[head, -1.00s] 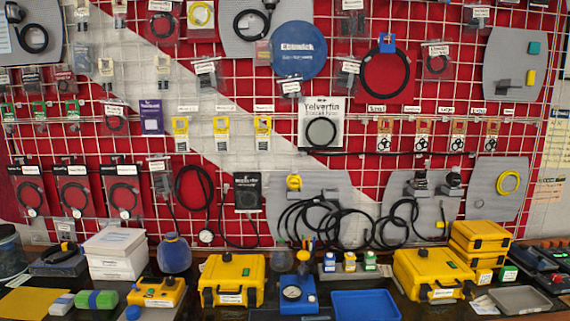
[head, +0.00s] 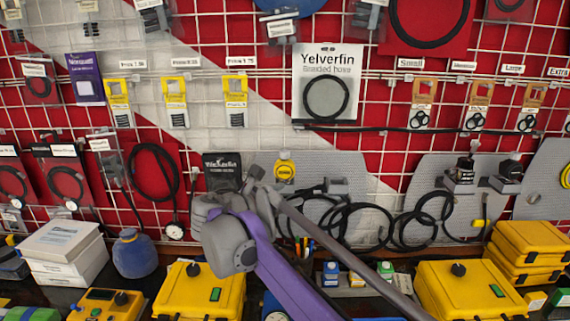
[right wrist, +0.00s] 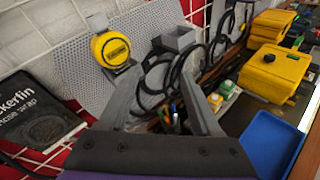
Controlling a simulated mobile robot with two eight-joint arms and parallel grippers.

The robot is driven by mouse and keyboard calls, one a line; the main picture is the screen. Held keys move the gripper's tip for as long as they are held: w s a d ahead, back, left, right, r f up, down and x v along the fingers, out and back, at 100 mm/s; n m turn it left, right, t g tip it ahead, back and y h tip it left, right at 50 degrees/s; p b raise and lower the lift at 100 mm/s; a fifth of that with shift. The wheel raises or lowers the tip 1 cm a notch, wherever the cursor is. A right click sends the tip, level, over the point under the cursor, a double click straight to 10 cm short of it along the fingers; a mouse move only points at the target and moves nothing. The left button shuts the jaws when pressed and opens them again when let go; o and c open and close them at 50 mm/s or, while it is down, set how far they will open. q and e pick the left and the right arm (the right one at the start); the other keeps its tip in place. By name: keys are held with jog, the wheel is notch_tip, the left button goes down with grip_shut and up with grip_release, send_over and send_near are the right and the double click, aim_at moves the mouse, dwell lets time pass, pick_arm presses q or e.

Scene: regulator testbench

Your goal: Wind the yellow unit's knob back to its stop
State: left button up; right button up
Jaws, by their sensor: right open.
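Several yellow units have black knobs, and I cannot tell which one is meant. A yellow case (head: 173,297) at lower left has a black knob (head: 192,269) and a green switch on its lid. A smaller yellow box (head: 90,312) with a display and black knob (head: 121,298) lies left of it. A yellow case (head: 440,291) at lower right has a black knob (head: 458,269); a similar case (right wrist: 277,76) shows in the right wrist view. My right gripper (head: 262,182) is open and empty, raised before the pegboard, apart from all knobs. My left gripper is out of view.
A blue tray (right wrist: 268,145) and small bottles stand mid-bench. White boxes (head: 62,248) and a blue jar (head: 134,255) are at left; stacked yellow cases (head: 535,243) at right.

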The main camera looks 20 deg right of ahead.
aim_at(282, 154)
jog(key=w+a+r+n+t+h, duration=0.2)
jog(key=w+a+r+n, duration=0.2)
jog(key=w+a+r, duration=0.15)
jog(key=shift+t, duration=0.3)
jog(key=p+x, duration=0.1)
jog(key=x, duration=0.9)
jog(key=shift+d+r, duration=0.15)
jog(key=shift+d, duration=0.25)
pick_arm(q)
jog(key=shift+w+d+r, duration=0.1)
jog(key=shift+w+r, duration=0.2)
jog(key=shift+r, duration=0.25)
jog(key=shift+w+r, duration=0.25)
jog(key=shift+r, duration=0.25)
pick_arm(e)
jog(key=shift+s, duration=0.1)
grip_shut()
